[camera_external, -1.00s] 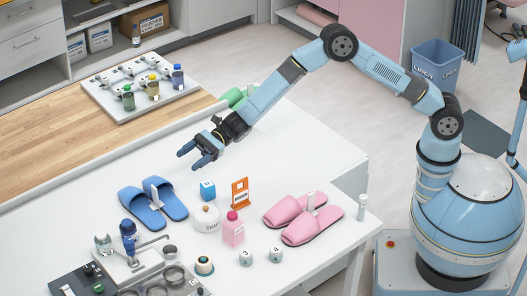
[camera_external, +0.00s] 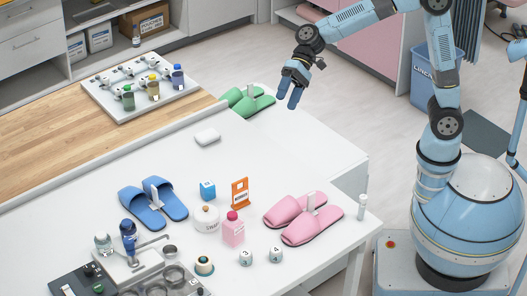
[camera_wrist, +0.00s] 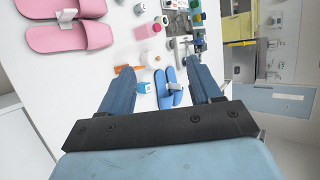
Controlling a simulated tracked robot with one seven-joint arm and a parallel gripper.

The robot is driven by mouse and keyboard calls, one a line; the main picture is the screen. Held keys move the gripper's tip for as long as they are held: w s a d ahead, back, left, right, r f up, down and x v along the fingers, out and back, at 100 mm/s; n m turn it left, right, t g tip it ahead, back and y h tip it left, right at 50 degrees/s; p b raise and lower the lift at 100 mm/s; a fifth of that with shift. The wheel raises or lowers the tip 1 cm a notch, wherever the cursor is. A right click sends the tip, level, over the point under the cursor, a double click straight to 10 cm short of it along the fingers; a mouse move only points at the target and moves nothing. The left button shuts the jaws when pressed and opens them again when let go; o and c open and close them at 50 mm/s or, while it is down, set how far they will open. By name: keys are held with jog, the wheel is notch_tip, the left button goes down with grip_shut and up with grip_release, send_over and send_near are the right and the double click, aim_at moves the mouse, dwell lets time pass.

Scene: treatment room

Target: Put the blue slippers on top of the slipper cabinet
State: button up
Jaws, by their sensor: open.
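The pair of blue slippers (camera_external: 140,207) lies side by side on the white table at left, with a white tag standing between them. They also show in the wrist view (camera_wrist: 162,92), seen between my fingers but well beyond them. My gripper (camera_external: 288,104) is open and empty, raised high at the back right of the table, far from the blue slippers. Its two blue fingers also show in the wrist view (camera_wrist: 158,66). No cabinet is clearly marked as the slipper cabinet; a pink-fronted cabinet (camera_external: 372,48) stands at the back, partly behind my arm.
Green slippers (camera_external: 243,98) lie at the table's back edge, pink slippers (camera_external: 315,234) at right. A white block (camera_external: 207,137) lies mid-table. A blue box (camera_external: 207,190), orange stand (camera_external: 240,191), white jar (camera_external: 206,219) and pink bottle (camera_external: 233,229) stand near the blue slippers.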

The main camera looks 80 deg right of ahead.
jog(key=s+d+r+n+h, duration=0.1)
jog(key=s+d+n+h, duration=0.1)
jog(key=s+d, duration=0.3)
jog(key=s+d+n+h, duration=0.2)
jog(key=s+d, duration=0.3)
jog(key=s, duration=0.6)
jog(key=shift+d+r+t+h, duration=0.3)
jog(key=shift+d+r, duration=0.05)
jog(key=s+d+f+n+h, duration=0.1)
jog(key=s+d+h, duration=0.1)
jog(key=s+d, duration=0.2)
jog(key=s+d+f+n+t+h, duration=0.1)
jog(key=s+d, duration=0.4)
jog(key=s, duration=0.2)
jog(key=s+d+f+n+h, duration=0.1)
jog(key=s+d+h, duration=0.1)
jog(key=s+d, duration=0.3)
jog(key=shift+s+f+h, duration=0.2)
jog(key=shift+s+h, duration=0.1)
jog(key=shift+s, duration=0.55)
jog(key=shift+a, duration=0.1)
